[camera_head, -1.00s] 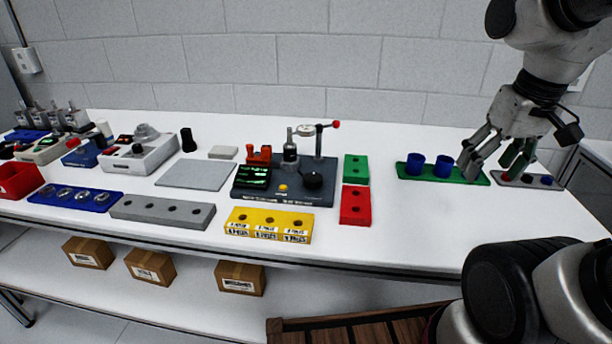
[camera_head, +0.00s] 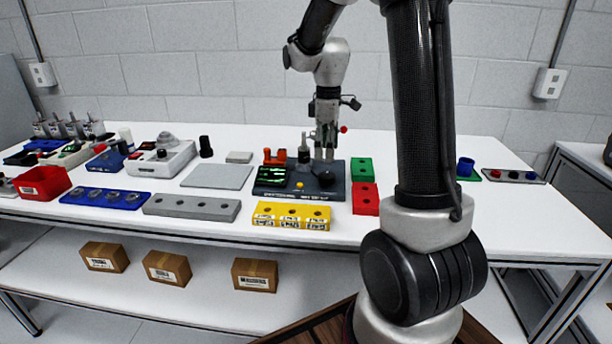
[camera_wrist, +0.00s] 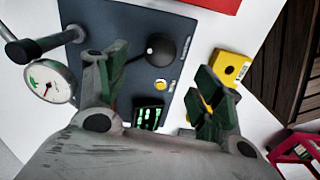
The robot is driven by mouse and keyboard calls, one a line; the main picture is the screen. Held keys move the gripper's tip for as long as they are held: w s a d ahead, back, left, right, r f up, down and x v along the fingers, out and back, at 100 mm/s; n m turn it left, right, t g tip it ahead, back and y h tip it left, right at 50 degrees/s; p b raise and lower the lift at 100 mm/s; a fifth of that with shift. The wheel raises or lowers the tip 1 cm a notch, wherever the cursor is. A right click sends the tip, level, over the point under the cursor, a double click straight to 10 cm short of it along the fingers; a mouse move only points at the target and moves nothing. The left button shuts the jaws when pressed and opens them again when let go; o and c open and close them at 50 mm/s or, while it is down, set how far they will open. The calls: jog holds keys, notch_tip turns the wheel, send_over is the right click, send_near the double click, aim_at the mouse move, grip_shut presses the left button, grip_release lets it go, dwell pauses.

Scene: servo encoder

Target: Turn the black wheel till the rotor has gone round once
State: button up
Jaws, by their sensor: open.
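The black wheel (camera_head: 326,179) is a round knob on the right part of the dark blue-grey test stand (camera_head: 343,192). In the wrist view the black wheel (camera_wrist: 161,47) shows a small white mark near its left edge. My gripper (camera_head: 325,156) is over the stand, pointing down, above the wheel. In the wrist view my gripper (camera_wrist: 160,72) is open and empty, its green-padded fingers spread to either side of the wheel. Contact cannot be told. A dark upright spindle (camera_head: 304,155) stands left of the gripper; I cannot make out the rotor's turn.
The stand has a green-lit display (camera_head: 271,176) and a yellow button (camera_head: 299,185). A dial gauge (camera_wrist: 50,82) on a post stands close to my left finger. A yellow block (camera_head: 291,215), red block (camera_head: 365,200) and green block (camera_head: 362,168) surround the stand.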

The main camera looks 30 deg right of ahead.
aim_at(326, 175)
jog(key=shift+f+n, duration=0.2)
jog(key=shift+n, duration=0.3)
notch_tip(326, 175, down, 8)
jog(key=shift+r, duration=0.25)
jog(key=c, duration=1)
